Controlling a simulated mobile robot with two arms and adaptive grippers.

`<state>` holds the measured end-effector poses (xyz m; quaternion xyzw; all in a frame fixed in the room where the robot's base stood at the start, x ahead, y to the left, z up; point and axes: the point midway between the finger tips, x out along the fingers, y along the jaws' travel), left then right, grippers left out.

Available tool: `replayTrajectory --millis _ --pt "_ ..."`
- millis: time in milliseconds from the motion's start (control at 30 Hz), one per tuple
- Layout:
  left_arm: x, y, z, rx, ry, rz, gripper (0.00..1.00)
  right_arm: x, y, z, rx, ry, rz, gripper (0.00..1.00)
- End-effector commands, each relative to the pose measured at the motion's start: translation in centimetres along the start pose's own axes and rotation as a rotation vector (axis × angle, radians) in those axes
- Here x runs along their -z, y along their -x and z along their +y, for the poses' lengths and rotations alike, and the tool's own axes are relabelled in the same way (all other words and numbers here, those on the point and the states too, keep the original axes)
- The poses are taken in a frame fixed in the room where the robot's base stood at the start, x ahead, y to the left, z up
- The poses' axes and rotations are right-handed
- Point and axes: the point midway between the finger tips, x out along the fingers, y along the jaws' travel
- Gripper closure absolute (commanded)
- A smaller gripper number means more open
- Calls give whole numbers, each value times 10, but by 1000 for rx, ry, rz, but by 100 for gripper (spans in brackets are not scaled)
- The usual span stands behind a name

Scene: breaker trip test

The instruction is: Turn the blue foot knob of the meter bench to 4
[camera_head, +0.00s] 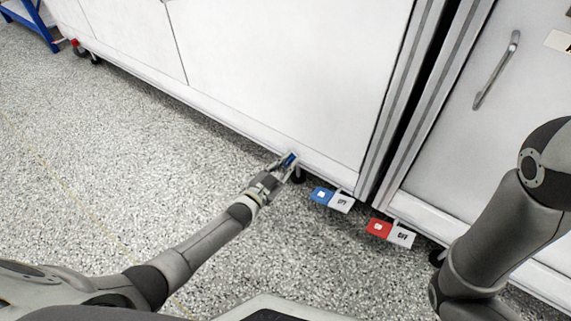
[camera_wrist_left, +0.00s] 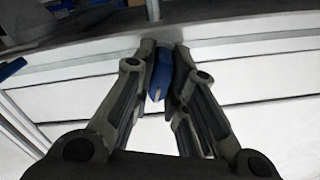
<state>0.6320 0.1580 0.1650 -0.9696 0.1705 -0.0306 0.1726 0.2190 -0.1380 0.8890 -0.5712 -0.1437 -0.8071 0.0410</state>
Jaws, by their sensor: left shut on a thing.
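The blue foot knob (camera_head: 289,159) sits low on the front edge of the white meter bench (camera_head: 270,70), near its bottom right corner. My left gripper (camera_head: 286,165) is at the knob, with its fingers on both sides of it. In the left wrist view the blue knob (camera_wrist_left: 161,75) shows between the two fingertips (camera_wrist_left: 162,70), and the gripper is shut on it. The fingers hide part of the knob, and I cannot read any scale or number by it. My right arm (camera_head: 490,225) shows at the right, but its gripper is out of view.
A blue and white pedal (camera_head: 332,199) marked OFF and a red and white one (camera_head: 390,233) stick out low, just right of the knob. A second white cabinet with a handle (camera_head: 497,70) stands at the right. The speckled floor (camera_head: 130,170) at the left is clear.

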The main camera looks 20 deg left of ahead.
Motion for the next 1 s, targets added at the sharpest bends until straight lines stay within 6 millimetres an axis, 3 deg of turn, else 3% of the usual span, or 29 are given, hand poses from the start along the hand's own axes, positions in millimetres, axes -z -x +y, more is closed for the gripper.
replayTrajectory --millis 233,600,633,800,1000 --pt "-3 2 3 -4 158 -5 100 0 0 0 1 0 -2 61" --pt "-3 2 3 -4 215 -6 100 1 0 0 2 1 2 61" --pt "-3 2 3 -4 220 -6 83 1 0 0 2 1 3 61" --pt "-2 1 2 -3 216 -4 61 1 -1 0 2 1 4 61" --pt "-1 1 1 -1 216 -2 61 2 -1 0 2 1 5 61"
